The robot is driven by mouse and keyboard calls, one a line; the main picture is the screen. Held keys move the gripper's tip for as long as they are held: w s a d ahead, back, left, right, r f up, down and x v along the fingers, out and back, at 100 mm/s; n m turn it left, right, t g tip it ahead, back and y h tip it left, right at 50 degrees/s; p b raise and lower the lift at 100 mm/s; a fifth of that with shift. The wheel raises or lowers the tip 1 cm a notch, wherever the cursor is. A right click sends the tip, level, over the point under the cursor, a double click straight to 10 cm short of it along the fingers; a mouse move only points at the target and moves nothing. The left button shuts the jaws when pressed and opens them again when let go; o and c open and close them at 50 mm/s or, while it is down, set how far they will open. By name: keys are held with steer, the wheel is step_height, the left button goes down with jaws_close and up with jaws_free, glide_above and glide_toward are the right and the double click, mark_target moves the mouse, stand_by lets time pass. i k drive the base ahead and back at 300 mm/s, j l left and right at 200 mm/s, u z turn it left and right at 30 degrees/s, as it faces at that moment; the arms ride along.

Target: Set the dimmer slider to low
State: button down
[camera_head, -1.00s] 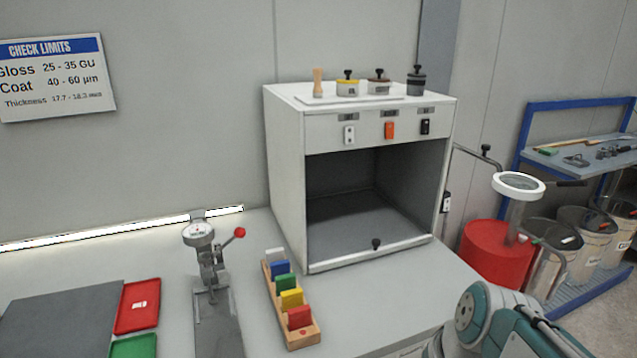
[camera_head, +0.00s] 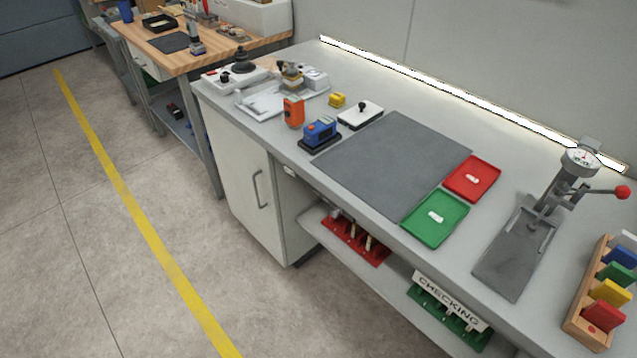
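I cannot make out a dimmer slider for certain. A lit strip light (camera_head: 450,92) runs along the back of the bench at the wall. My gripper is not in view.
The grey bench (camera_head: 365,100) carries a dark mat (camera_head: 395,160), a red tray (camera_head: 472,179), a green tray (camera_head: 436,218), a dial gauge press (camera_head: 580,160) and a rack of coloured plates (camera_head: 587,318). A wooden bench (camera_head: 215,60) stands behind. The floor (camera_head: 75,240) at left is clear.

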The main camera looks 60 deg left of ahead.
mark_target(334, 214)
steer(key=u, duration=2.4)
steer(key=i+l+u, duration=0.15)
steer(key=l, duration=0.2)
steer(key=j+z, duration=0.25)
steer(key=j, duration=0.3)
steer(key=j+z, duration=0.25)
steer(key=j, duration=0.3)
steer(key=i+l+u, duration=0.15)
steer(key=u, duration=0.2)
steer(key=i+l+u, duration=0.1)
steer(key=l+u, duration=0.4)
steer(key=u, duration=0.2)
steer(key=i, duration=0.05)
